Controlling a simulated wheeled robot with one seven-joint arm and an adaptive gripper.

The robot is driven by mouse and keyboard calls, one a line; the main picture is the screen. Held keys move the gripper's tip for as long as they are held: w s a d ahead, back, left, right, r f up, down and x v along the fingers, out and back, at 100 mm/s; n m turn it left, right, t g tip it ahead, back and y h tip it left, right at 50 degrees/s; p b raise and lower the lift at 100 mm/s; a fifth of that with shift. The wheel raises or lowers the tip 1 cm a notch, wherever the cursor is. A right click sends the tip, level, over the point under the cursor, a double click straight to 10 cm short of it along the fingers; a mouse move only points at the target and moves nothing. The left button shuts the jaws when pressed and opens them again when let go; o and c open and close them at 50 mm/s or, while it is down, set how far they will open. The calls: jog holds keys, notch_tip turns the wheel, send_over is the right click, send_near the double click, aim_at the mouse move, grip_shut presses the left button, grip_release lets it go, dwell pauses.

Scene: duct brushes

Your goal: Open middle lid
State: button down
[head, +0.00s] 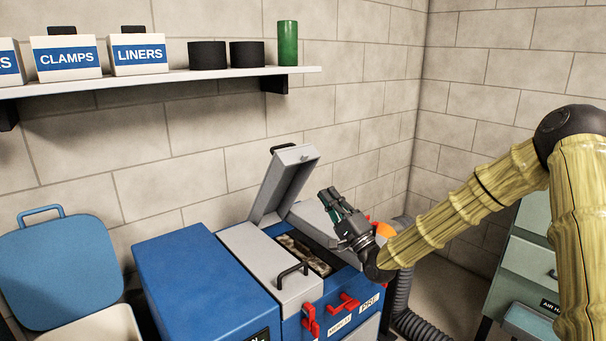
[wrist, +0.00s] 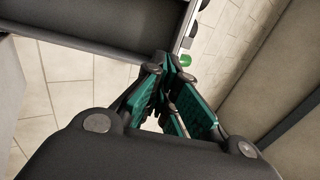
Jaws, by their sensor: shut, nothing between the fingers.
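The blue cabinet has grey lids on its top in the head view. The middle lid (head: 284,183) stands raised, tilted back toward the wall, with a black handle at its top edge. Below it a compartment (head: 301,252) is open, with pale, mottled contents partly showing. The left lid (head: 248,253) lies flat with a black handle. The right lid (head: 313,220) is partly hidden behind my gripper. My gripper (head: 330,198) is shut and empty, just right of the raised lid, pointing up and left. Its teal fingers meet in the wrist view (wrist: 170,62).
Red latches (head: 347,303) line the cabinet front. A wall shelf (head: 180,77) above carries labelled boxes, black rolls and a green cylinder (head: 288,43). A blue-lidded bin (head: 58,268) stands left, a teal drawer cabinet (head: 532,255) right. A grey hose (head: 403,300) runs beside the blue cabinet.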

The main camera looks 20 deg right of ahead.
jog(key=f+x, duration=0.1)
jog(key=x, duration=1.2)
jog(key=shift+w, duration=0.6)
jog(key=shift+r, duration=0.1)
